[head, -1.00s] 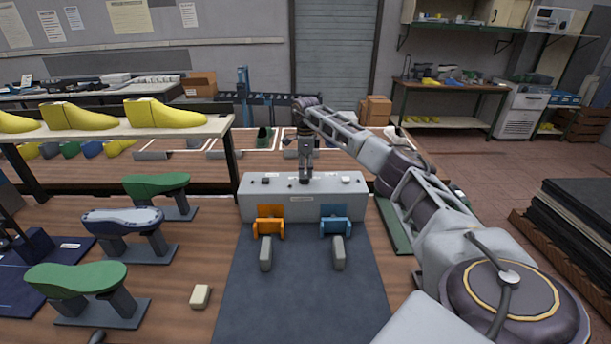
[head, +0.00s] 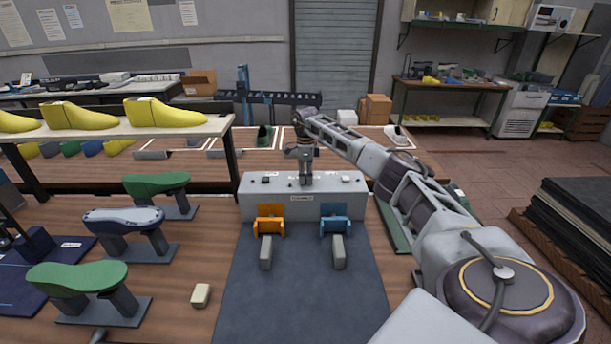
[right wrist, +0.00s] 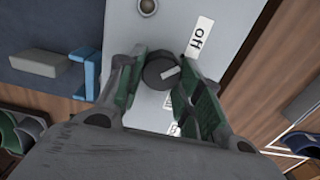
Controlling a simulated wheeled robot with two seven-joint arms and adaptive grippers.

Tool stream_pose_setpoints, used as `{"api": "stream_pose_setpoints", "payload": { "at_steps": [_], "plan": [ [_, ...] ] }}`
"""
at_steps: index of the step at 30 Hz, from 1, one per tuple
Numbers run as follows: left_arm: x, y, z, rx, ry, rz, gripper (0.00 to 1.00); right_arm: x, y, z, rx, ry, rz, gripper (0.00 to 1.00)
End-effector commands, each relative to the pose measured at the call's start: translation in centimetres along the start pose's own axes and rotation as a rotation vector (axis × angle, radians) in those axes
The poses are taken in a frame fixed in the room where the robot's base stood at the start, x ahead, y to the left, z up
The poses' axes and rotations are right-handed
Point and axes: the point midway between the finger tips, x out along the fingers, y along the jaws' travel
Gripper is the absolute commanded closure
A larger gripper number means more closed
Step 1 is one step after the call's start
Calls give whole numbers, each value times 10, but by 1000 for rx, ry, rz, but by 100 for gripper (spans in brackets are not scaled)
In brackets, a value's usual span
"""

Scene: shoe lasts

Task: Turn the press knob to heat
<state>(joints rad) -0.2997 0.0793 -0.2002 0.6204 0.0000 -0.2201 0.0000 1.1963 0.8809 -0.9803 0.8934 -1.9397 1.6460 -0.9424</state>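The press is a grey console (head: 260,205) behind the dark mat, with an orange clamp (head: 270,220) and a blue clamp (head: 335,220) in front. My right gripper (head: 304,183) points down at the middle of the console's top. In the right wrist view the round dark knob (right wrist: 158,72) lies between the two fingers of my right gripper (right wrist: 163,98), which are spread around it. A light pointer mark on the knob aims toward the white "off" label (right wrist: 200,38). Other labels are mostly hidden by the gripper. My left gripper is not in view.
Green and blue shoe lasts on stands (head: 123,222) are at the left. Yellow lasts (head: 165,112) sit on a raised shelf (head: 120,130). A small cream block (head: 201,295) lies left of the mat (head: 300,305). The mat's front part is clear.

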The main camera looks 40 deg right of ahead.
Motion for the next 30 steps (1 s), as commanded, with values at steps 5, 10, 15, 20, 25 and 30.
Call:
{"api": "stream_pose_setpoints", "payload": {
  "at_steps": [5,10,15,20,25,30],
  "plan": [
    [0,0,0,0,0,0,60,0,0,0,0,0,0,88],
    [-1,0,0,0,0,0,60,0,0,0,10,0,0,88],
    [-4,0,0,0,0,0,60,-1,0,0,46,0,1,88],
    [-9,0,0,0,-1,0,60,-1,0,0,110,0,1,88],
    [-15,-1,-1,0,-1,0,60,-2,1,0,209,0,1,88],
    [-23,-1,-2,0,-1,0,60,-2,1,0,332,1,0,88]
  ]
}}
